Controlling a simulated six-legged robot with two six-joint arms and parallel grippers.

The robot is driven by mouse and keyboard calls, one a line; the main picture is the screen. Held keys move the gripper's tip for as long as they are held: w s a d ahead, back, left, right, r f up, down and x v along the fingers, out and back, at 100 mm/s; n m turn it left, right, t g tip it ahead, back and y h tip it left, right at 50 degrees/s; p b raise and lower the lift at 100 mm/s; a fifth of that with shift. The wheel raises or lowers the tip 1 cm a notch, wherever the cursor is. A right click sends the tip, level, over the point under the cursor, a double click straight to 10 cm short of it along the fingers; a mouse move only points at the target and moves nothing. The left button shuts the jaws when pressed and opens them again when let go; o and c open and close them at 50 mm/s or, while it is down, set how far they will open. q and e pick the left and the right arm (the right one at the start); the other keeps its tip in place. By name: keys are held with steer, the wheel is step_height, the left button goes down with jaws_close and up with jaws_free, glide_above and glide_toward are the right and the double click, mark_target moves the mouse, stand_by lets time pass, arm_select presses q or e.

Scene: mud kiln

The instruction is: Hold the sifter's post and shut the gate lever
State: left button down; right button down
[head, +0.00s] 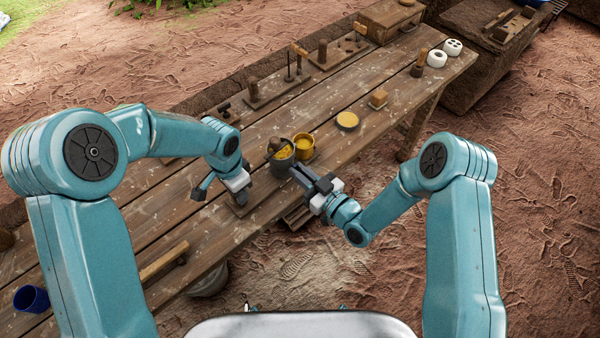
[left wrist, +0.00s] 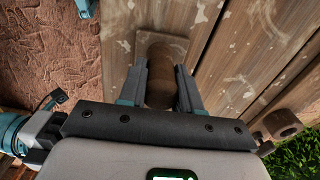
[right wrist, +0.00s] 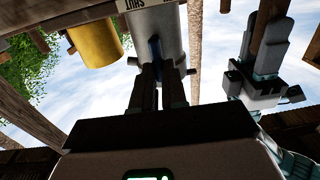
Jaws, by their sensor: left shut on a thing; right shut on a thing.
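The sifter is a dark grey cylinder (head: 283,158) with yellow stuff in its top, at the table's near edge. In the right wrist view its pale body (right wrist: 158,28) carries a label reading "SHUT". My right gripper (head: 299,173) reaches it from the right. In the right wrist view its fingers (right wrist: 157,88) are shut on a narrow blue lever (right wrist: 154,48) against the body. My left gripper (head: 241,193) is left of the sifter. In the left wrist view its fingers (left wrist: 160,80) are shut on a round brown wooden post (left wrist: 160,62) rising from a square base (left wrist: 174,43).
A yellow pot (head: 304,146) stands right beside the sifter. A round yellow-topped dish (head: 347,121) and a wooden block (head: 378,98) lie farther right. White rings (head: 437,58) and wooden stands (head: 335,54) are at the back. A blue cup (head: 31,298) is front left.

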stand_by(0.5)
steer(key=c, duration=1.2)
jaws_free()
steer(key=shift+o, duration=0.2)
steer(key=shift+d, duration=0.1)
steer(key=v, duration=1.2)
steer(key=shift+r, duration=0.1)
step_height(320, 180, up, 4)
steer(key=shift+f, duration=0.1)
